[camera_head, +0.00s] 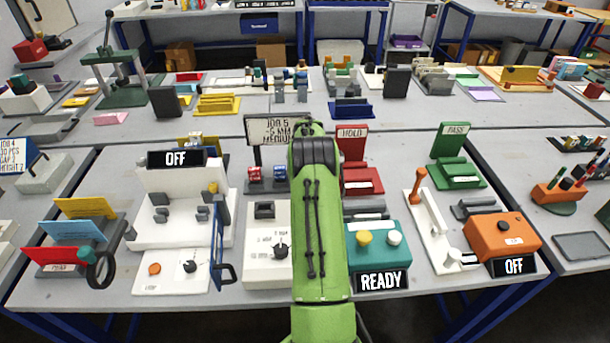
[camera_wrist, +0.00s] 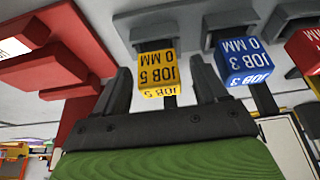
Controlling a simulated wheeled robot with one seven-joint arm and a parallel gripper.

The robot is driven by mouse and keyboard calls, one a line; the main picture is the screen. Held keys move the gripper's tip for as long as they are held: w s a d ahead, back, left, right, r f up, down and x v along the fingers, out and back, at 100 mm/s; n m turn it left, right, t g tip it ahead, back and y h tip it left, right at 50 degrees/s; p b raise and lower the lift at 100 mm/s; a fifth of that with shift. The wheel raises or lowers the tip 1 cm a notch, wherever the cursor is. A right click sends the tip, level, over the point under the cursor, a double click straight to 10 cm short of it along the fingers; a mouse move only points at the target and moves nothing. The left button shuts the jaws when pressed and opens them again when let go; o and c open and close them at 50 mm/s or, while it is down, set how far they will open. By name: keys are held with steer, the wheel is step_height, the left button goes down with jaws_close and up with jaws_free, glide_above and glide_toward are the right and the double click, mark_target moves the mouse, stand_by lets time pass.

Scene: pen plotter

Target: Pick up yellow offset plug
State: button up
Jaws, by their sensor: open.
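The yellow offset plug (camera_wrist: 158,68) is a small block with upside-down dark text reading JOB 5, 0 MM, in the wrist view. It sits at a grey holder just beyond my gripper (camera_wrist: 163,76). My gripper is open, with one dark finger on each side of the plug and gaps visible on both sides. In the head view my green arm hides the gripper, and I cannot make out the yellow plug there.
A blue plug (camera_wrist: 243,62) marked JOB 3 stands close to the right finger, with a red plug (camera_wrist: 307,48) farther right. A red stand (camera_wrist: 60,50) is close on the left. In the head view, a job sign (camera_head: 268,129) stands beside my arm.

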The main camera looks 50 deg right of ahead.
steer(key=shift+c, duration=0.4)
steer(key=c, duration=1)
